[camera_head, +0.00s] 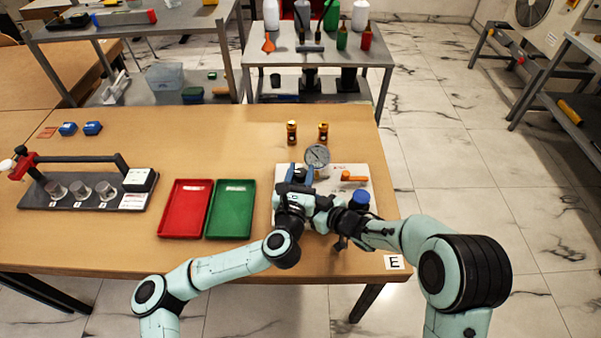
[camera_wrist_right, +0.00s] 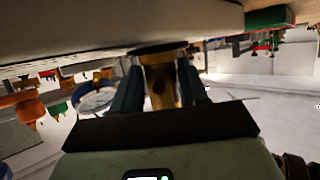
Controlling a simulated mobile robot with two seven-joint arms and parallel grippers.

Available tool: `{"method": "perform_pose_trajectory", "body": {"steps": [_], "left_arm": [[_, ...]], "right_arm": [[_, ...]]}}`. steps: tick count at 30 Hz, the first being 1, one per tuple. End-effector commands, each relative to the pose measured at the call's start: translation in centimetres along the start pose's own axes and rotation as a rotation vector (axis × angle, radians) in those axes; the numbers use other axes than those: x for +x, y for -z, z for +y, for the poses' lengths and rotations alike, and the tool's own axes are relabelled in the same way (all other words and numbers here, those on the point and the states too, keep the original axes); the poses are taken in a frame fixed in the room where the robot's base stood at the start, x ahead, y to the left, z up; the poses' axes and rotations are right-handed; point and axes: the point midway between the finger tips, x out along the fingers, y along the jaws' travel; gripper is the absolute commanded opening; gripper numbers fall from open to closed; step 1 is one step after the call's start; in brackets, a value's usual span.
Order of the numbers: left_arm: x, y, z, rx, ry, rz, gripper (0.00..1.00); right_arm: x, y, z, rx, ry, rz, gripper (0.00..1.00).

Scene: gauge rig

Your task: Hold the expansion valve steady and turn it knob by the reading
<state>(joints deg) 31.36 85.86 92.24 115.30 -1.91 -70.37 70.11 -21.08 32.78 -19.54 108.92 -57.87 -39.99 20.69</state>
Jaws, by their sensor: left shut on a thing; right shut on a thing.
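The gauge rig's white base plate (camera_head: 330,188) lies on the table, with a round dial gauge (camera_head: 317,156) at its back; the reading is too small to make out. My left gripper (camera_head: 300,174) is shut at the plate's left part, its fingers pointing away from me. What it grips, seemingly part of the expansion valve, is hidden by the gripper. My right gripper (camera_wrist_right: 160,85) is shut on an upright brass body (camera_wrist_right: 162,84), apparently the expansion valve's, beside a dark round flange (camera_wrist_right: 160,48). The gauge also shows at left in the right wrist view (camera_wrist_right: 95,100).
A red tray (camera_head: 184,210) and a green tray (camera_head: 230,210) lie to the left. My forearms crowd the front.

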Motion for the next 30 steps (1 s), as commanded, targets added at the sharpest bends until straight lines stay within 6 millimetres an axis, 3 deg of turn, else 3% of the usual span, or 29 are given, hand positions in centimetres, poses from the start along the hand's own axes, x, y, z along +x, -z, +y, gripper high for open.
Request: {"method": "perform_pose_trajectory", "body": {"steps": [15,30], "left_arm": [[0.06,0.07,0.1,-0.001,-0.286,0.002,0.09],[0.01,0.09,0.18,0.0,-0.32,0.002,0.09]], "right_arm": [[0.03,0.08,-0.14,-0.001,0.003,0.002,0.03],[0.03,0.07,-0.15,0.0,0.003,0.002,0.03]]}}
